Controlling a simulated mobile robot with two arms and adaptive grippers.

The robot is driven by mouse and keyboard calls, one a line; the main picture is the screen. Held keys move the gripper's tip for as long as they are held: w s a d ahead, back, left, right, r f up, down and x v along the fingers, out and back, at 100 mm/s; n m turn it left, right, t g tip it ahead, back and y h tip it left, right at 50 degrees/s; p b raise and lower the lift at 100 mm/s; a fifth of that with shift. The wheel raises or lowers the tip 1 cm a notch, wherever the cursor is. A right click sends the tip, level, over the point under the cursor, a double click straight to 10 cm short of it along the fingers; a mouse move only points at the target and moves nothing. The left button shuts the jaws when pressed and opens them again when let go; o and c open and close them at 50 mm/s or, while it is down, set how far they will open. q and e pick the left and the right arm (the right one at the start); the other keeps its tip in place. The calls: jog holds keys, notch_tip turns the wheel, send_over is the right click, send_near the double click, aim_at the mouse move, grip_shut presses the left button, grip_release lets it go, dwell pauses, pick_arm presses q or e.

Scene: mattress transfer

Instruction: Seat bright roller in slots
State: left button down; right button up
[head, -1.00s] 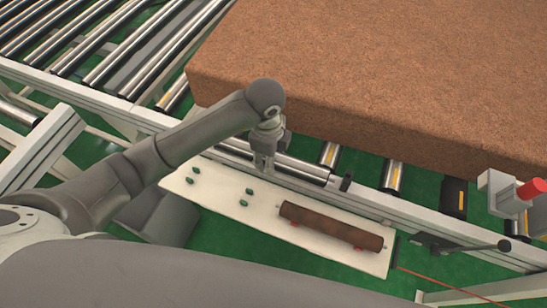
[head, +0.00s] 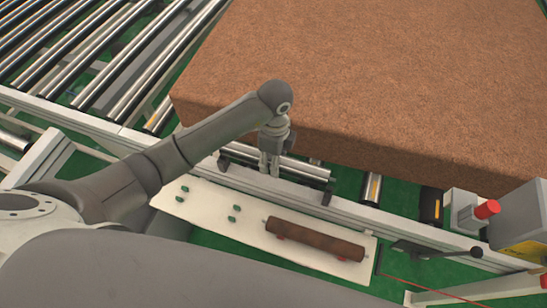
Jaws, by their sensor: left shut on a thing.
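The bright roller (head: 305,171) is a shiny steel cylinder lying along the conveyor's near side rail. My left gripper (head: 269,167) points down and is shut on it near its middle, hiding part of it. A dark slot bracket (head: 224,163) shows at the roller's left end and another dark bracket (head: 327,194) near its right end. The roller's ends look close to the brackets. I cannot tell whether they sit down in the slots. My right gripper is not in view.
A white board (head: 245,238) in front of the rail holds a brown, rusty roller (head: 315,238) on red supports and several green supports with nothing on them. A large brown mattress block (head: 370,85) lies on the conveyor behind. A red-topped post (head: 487,210) stands at right.

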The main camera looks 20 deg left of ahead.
pick_arm(q)
jog(key=shift+f+b, duration=1.85)
jog(key=shift+f, duration=1)
jog(key=shift+p, duration=0.4)
jog(key=shift+f+b, duration=1)
jog(key=shift+f, duration=0.55)
